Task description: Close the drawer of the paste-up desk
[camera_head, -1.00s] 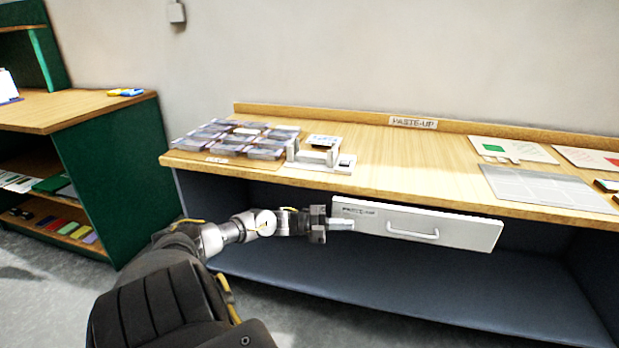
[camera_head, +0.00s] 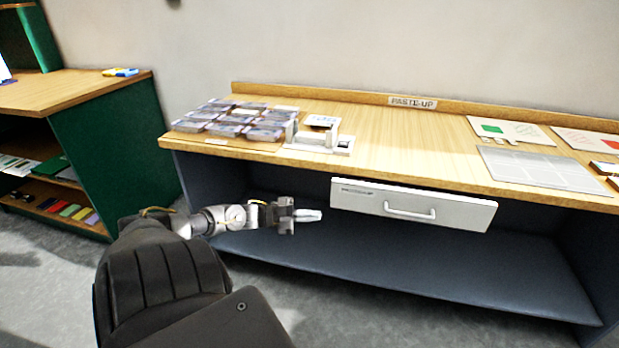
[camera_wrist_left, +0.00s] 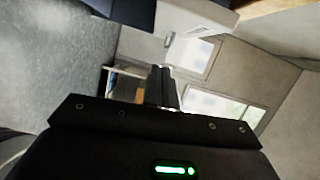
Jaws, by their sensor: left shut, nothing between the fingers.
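The paste-up desk (camera_head: 400,146) has a white drawer (camera_head: 362,204) with a bar handle under its wooden top. My left gripper (camera_head: 308,215) is shut and empty. Its fingertips point right, just left of the drawer's left end and apart from it. In the left wrist view the shut fingers (camera_wrist_left: 162,75) point away from the camera, and a white panel, seemingly the drawer front (camera_wrist_left: 200,17), shows at the top. My right gripper is out of view.
On the desk top stand several stacked packs (camera_head: 225,118), a small white device (camera_head: 322,138) and sheets (camera_head: 540,168). The space beneath holds a blue-grey lower shelf (camera_head: 400,270). A green cabinet (camera_head: 120,150) stands at the left. Grey floor lies in front.

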